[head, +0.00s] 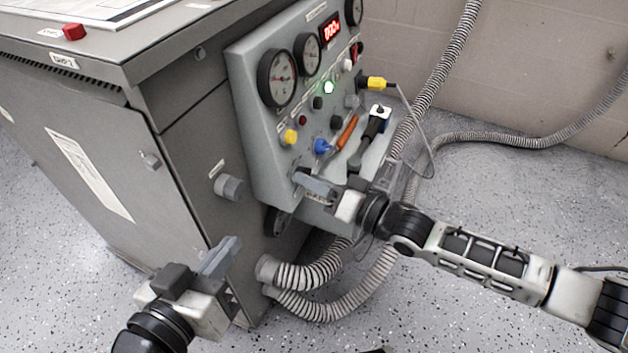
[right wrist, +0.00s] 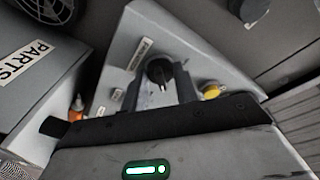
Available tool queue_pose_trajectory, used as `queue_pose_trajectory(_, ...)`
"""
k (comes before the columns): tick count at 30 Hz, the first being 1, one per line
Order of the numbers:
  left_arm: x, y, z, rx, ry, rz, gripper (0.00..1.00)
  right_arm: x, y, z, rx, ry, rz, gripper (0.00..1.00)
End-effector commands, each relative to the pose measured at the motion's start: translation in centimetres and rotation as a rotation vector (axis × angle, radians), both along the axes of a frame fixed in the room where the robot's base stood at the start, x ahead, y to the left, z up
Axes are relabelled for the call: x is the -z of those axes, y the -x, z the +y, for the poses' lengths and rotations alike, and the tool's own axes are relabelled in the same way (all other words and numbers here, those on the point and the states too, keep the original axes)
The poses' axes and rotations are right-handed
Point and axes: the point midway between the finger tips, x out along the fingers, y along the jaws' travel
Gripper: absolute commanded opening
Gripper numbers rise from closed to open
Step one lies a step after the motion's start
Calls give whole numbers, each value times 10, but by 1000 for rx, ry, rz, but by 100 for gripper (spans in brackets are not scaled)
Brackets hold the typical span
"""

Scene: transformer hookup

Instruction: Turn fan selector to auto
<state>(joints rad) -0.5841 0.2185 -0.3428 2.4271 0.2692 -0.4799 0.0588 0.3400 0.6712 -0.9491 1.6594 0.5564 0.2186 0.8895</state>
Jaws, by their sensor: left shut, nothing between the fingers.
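The grey control panel (head: 252,130) slopes on the front of the cabinet. In the right wrist view a black selector knob (right wrist: 160,70) with a white pointer mark sits on the panel, taken here as the fan selector; its label is too small to read. My right gripper (head: 303,181) is at the panel's lower left corner and hides the knob in the head view. In the right wrist view its two fingers (right wrist: 159,88) stand apart, one each side of the knob; contact cannot be told. My left gripper (head: 232,245) is shut and empty, in front of the cabinet's lower part.
A yellow button (head: 289,136), a blue knob (head: 322,146), an orange-handled tool (head: 347,132) and a black-handled tool (head: 370,135) are close to my right gripper. Ribbed hoses (head: 318,277) run below the panel. A box marked PARTS (right wrist: 35,75) is left in the right wrist view.

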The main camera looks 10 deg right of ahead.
Motion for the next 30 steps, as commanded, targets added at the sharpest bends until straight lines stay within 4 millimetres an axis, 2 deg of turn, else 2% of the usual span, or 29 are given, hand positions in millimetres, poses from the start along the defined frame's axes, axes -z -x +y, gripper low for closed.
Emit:
queue_pose_trajectory(14,1,0,0,0,5,0,0,1,0,-1,-12,38,-57,7)
queue_pose_trajectory(30,-5,0,-1,2,30,-11,0,2,-3,-3,-83,273,-400,7)
